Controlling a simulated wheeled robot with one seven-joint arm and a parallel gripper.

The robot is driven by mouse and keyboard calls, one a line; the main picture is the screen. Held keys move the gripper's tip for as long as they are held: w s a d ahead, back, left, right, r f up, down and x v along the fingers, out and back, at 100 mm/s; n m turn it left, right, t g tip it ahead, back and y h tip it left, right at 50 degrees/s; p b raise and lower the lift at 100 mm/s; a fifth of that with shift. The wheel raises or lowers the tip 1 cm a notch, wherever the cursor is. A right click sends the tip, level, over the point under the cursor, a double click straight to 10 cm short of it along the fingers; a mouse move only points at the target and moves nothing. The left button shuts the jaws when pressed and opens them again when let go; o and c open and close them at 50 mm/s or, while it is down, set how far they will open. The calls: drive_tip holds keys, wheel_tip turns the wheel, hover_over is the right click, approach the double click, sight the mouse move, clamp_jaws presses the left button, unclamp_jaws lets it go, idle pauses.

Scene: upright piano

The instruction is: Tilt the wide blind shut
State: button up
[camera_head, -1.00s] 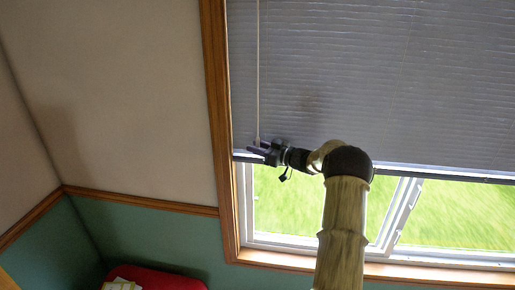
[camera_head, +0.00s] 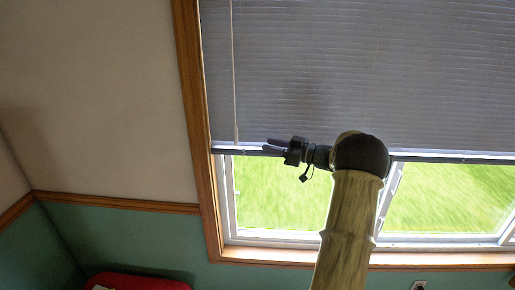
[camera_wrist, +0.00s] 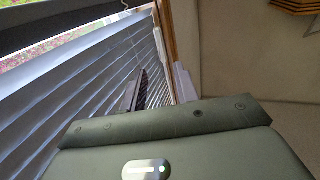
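The wide blind (camera_head: 330,70) covers the upper window with grey horizontal slats, lying nearly flat against each other in the head view. In the wrist view, the blind (camera_wrist: 75,100) shows pale, separate bands. Its thin pale wand (camera_head: 235,80) hangs along the left side and ends just above the bottom rail. My gripper (camera_head: 268,147) is level with the bottom rail, to the right of the wand's lower end and apart from it in the picture. Its two fingers (camera_wrist: 160,86) look parted, with nothing seen between them.
The wooden window frame (camera_head: 194,130) stands left of the wand, with a plain wall beyond. Below the blind is bare glass (camera_head: 275,195) with grass outside. A red object (camera_head: 140,284) sits at the lower left.

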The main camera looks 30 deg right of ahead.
drive_tip(key=v, duration=0.3)
drive_tip(key=shift+s+d+b, duration=0.1)
drive_tip(key=shift+s+b, duration=0.1)
drive_tip(key=shift+b, duration=0.1)
drive_tip(key=shift+c, duration=1.1)
drive_tip(key=shift+w+a+r+b, duration=0.45)
drive_tip(key=shift+w+r+b, duration=0.2)
drive_tip(key=shift+b, duration=0.3)
